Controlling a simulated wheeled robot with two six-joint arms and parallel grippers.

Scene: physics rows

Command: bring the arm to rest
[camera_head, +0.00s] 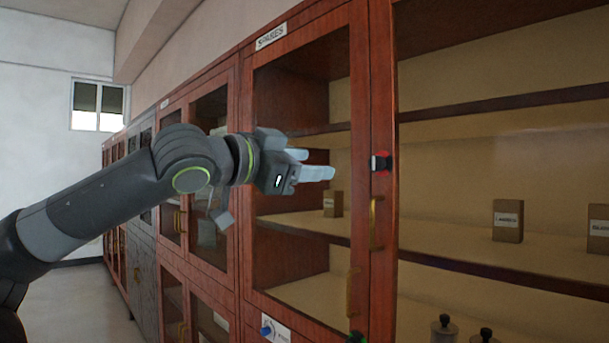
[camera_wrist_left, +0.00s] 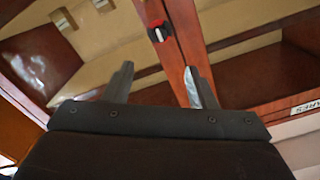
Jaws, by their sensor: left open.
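My left arm reaches in from the left in the head view. Its gripper (camera_head: 318,168) is in front of the glass-doored cabinet marked as spares, pointing right toward the cabinet's door frame. In the left wrist view the two fingers of the left gripper (camera_wrist_left: 158,85) stand apart with nothing between them. A small black and red latch (camera_head: 380,163) is on the door frame, to the right of the fingertips; it also shows in the left wrist view (camera_wrist_left: 158,33), beyond the fingers. I cannot tell how far the fingers are from the wood. My right gripper is not in view.
The red-brown cabinet (camera_head: 382,80) fills the right side. Its shelves hold small boxes (camera_head: 508,220) and dark-topped bottles (camera_head: 444,328). A brass handle (camera_head: 375,222) stands out below the latch. Free floor (camera_head: 85,305) runs along the cabinets at the left.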

